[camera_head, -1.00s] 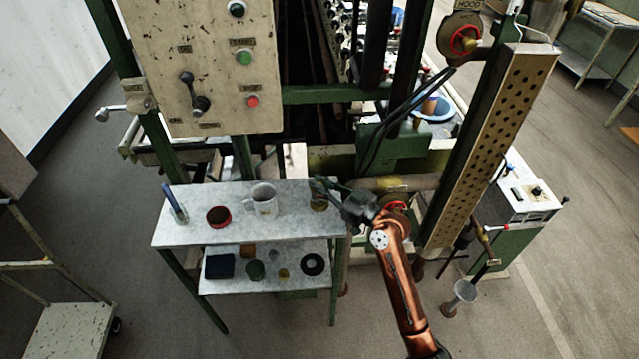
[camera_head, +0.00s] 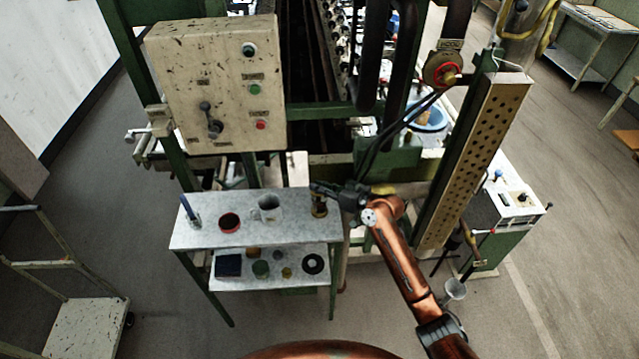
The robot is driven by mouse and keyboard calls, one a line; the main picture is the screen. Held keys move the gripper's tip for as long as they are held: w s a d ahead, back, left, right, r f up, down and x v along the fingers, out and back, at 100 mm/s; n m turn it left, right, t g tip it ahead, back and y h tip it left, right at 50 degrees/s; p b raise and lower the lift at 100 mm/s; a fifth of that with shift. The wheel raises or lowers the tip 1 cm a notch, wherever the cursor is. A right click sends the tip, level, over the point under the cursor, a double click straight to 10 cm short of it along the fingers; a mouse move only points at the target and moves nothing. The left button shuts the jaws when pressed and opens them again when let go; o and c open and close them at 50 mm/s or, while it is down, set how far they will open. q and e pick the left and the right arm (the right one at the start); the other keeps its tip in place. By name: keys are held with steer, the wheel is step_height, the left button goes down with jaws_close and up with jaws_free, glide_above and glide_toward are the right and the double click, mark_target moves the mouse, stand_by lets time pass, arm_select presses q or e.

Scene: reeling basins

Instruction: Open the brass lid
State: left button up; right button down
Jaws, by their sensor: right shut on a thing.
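A small brass container (camera_head: 319,208) stands at the right end of the grey shelf top (camera_head: 240,235). My right gripper (camera_head: 318,190) reaches in from the right and is shut at the top of this container, where the brass lid sits. The fingers cover most of the lid, so I cannot tell whether it is raised. My left gripper is not in view.
Several small items stand on the lower shelf (camera_head: 240,284). A control box (camera_head: 220,80) and a perforated post (camera_head: 475,165) rise nearby.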

steer(key=shift+w+r+m+g+h+p, duration=0.3)
steer(key=shift+w+m+g+p, duration=0.25)
steer(key=shift+p, duration=0.95)
steer(key=shift+s, duration=0.15)
steer(key=c, duration=2)
jaws_free()
steer(key=shift+d, duration=0.15)
steer(key=v, duration=1.1)
steer(key=shift+s+d+r, duration=0.15)
steer(key=shift+d+r, duration=0.1)
steer(key=shift+r, duration=0.05)
